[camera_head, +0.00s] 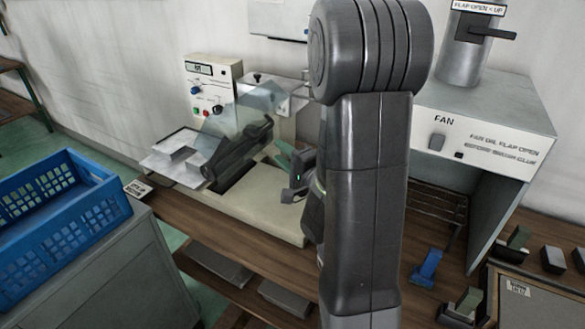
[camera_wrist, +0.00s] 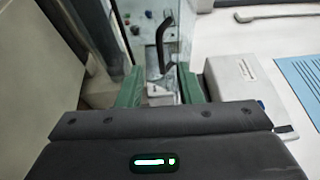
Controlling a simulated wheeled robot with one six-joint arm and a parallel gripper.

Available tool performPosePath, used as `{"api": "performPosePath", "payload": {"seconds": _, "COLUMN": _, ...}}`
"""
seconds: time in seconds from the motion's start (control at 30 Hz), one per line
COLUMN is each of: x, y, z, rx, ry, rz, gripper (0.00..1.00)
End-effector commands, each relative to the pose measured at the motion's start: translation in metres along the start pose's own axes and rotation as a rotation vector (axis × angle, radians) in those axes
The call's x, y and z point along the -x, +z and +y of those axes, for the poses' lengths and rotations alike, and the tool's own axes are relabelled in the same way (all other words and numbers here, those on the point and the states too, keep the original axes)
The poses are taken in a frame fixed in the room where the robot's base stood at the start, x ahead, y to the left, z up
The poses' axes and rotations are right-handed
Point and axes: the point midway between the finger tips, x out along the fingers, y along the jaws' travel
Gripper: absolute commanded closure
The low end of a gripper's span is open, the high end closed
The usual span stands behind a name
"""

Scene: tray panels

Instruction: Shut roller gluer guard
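The roller gluer (camera_head: 265,205) is a cream machine on the wooden bench, with a black roller (camera_head: 237,148) across its top. Its clear guard (camera_head: 233,112) stands tilted up above the roller, so it looks raised. In the wrist view a black bar handle (camera_wrist: 164,42) shows beside the clear panel, just beyond my fingertips. My gripper (camera_wrist: 159,84) has green fingers spread apart, with a gap between them. In the head view my gripper (camera_head: 283,157) is at the right side of the gluer, partly hidden by my arm. I cannot tell whether the fingers touch the handle.
A control box (camera_head: 212,92) with knobs stands behind the gluer, and a pale tray (camera_head: 178,152) sits at its left. A blue crate (camera_head: 60,205) stands on a grey cabinet at left. A fan hood (camera_head: 490,115) fills the right. Small blocks lie at lower right.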

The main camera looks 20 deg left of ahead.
Motion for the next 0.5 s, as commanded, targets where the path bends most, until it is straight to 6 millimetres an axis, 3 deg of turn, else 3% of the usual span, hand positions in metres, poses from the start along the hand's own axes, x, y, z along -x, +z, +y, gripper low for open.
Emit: {"api": "performPosePath", "payload": {"seconds": 0.5, "x": 0.035, "y": 0.001, "z": 0.006, "rx": 0.002, "ry": 0.0, "rz": 0.001, "gripper": 0.67}}
